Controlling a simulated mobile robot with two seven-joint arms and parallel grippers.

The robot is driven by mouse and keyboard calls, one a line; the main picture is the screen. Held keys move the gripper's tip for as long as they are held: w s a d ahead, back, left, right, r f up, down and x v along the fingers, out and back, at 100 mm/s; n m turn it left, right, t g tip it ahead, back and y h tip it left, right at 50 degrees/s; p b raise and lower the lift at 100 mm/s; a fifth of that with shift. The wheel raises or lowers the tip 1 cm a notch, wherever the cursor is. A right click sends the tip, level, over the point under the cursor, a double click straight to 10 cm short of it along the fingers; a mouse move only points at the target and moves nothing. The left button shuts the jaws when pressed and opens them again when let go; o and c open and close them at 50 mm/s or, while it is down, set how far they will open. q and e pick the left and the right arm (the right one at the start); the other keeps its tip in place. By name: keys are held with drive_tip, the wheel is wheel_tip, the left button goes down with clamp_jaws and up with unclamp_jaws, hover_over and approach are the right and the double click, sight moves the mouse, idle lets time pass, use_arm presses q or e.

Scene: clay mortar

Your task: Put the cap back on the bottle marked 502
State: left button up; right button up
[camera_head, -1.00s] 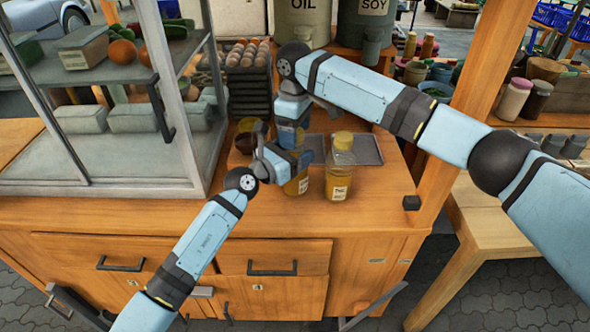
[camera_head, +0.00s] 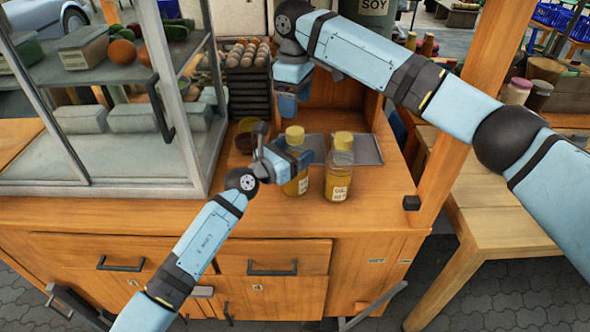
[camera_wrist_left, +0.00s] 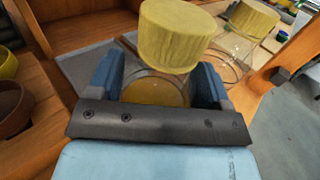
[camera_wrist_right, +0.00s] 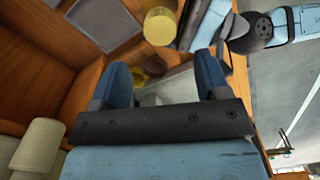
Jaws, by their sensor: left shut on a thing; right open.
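A clear bottle with yellow contents (camera_head: 302,184) stands on the wooden counter. My left gripper (camera_head: 292,162) is shut around its body, also seen in the left wrist view (camera_wrist_left: 159,80). My right gripper (camera_head: 287,108) is open and empty, above and behind the cap. A second bottle (camera_head: 339,176) with a yellow cap stands to the right. I cannot read either label surely.
A grey tray (camera_head: 368,150) lies behind the second bottle. Bowls (camera_head: 246,140) stand left of the held bottle. The glass case (camera_head: 120,165) is at the left and a wooden post (camera_head: 443,165) at the right. The counter front is clear.

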sight(295, 131)
drive_tip(key=shift+f, duration=3.95)
drive_tip(key=c, duration=1)
drive_tip(key=o, duration=1.1)
wheel_tip(295, 131, up, 12)
drive_tip(key=shift+r, duration=0.1)
